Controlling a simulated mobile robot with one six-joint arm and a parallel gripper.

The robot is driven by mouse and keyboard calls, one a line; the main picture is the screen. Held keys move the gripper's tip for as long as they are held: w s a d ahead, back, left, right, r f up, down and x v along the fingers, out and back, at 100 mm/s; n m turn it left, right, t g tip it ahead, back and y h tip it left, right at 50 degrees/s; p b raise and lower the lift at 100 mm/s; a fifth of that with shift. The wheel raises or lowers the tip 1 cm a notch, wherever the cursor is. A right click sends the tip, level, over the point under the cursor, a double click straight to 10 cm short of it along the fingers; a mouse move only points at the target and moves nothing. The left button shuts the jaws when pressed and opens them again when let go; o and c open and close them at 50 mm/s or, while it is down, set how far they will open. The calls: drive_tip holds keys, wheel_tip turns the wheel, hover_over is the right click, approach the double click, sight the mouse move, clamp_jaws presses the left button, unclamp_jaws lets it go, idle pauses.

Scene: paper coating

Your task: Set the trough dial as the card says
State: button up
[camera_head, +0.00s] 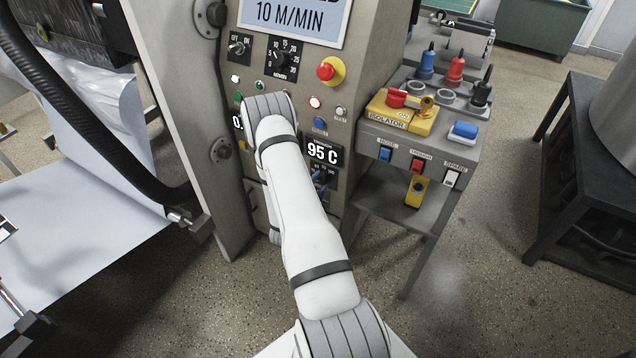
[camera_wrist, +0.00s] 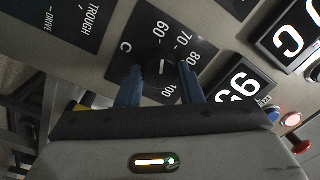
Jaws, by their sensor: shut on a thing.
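The temperature dial (camera_wrist: 162,72), a dark round knob on a black plate marked 60 to 100 and C, shows in the wrist view. My gripper (camera_wrist: 161,88) has its two blue fingers on either side of the knob and is shut on it. A short white mark shows on the knob; its exact reading is unclear. In the head view my gripper (camera_head: 321,181) is mostly hidden behind my white arm, below the display (camera_head: 322,152) reading 95 C. A TROUGH label (camera_wrist: 88,18) lies left of the dial. The sign (camera_head: 292,17) reads 10 M/MIN, its top cut off.
The panel also has a speed dial (camera_head: 283,60), a red emergency button (camera_head: 331,71) and several lamps. To the right, a grey stand holds the yellow isolator (camera_head: 401,113) and coloured switches. White paper web (camera_head: 80,235) hangs at left.

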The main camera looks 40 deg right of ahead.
drive_tip(key=shift+s+d+n, duration=0.1)
drive_tip(key=shift+d+n, duration=0.05)
drive_tip(key=shift+n, duration=0.45)
drive_tip(key=o, duration=1)
drive_tip(key=shift+c, duration=0.2)
drive_tip(key=v, duration=0.8)
